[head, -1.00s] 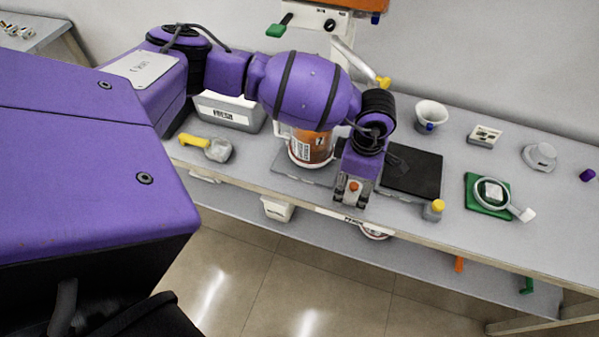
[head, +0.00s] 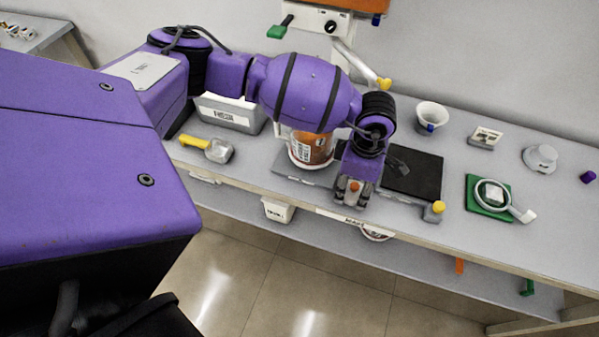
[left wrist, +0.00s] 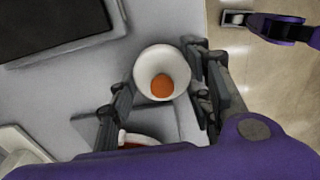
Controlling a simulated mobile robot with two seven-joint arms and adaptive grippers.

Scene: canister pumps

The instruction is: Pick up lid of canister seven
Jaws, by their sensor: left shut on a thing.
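The orange and white canister (head: 309,148) stands on a grey base on the table, partly hidden behind my left arm in the head view; its number cannot be read clearly. My left gripper (head: 352,192) points down just in front and to the right of it. In the left wrist view a round white lid with an orange centre (left wrist: 162,72) is between the fingers of my left gripper (left wrist: 160,90), which is shut on it. A white rim with orange (left wrist: 135,139), apparently the canister, shows below the lid, partly covered by my wrist.
A black pad (head: 412,178) lies right of the gripper, with a yellow-topped knob (head: 437,207) near the table edge. Further right are a white cup (head: 431,116) and a green mat (head: 474,201).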

